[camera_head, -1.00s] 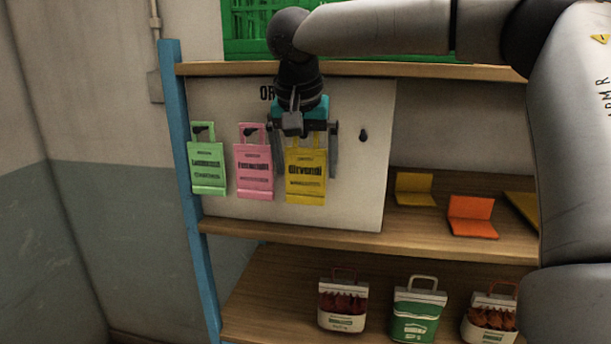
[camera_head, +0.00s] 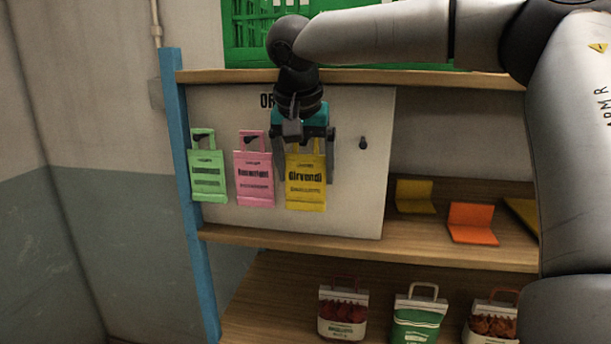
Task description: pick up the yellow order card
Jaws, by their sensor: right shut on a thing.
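The yellow order card (camera_head: 306,190) has a bag shape with dark print and a handle cutout. It is upright in front of the white board (camera_head: 355,205). My right gripper (camera_head: 306,170) comes down from above and is shut on the card, with one finger at each side edge. The gripper hides the top of the card, so I cannot tell whether it hangs on a peg. A pink card (camera_head: 254,185) and a green card (camera_head: 208,183) hang on dark pegs to its left. My left gripper is not in view.
A bare peg (camera_head: 363,142) sticks out right of the yellow card. Folded yellow (camera_head: 414,196) and orange (camera_head: 472,221) stands are on the shelf at right. Several filled bags, one green (camera_head: 416,318), stand below. A green crate (camera_head: 245,30) is above; a blue post (camera_head: 191,200) borders the left.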

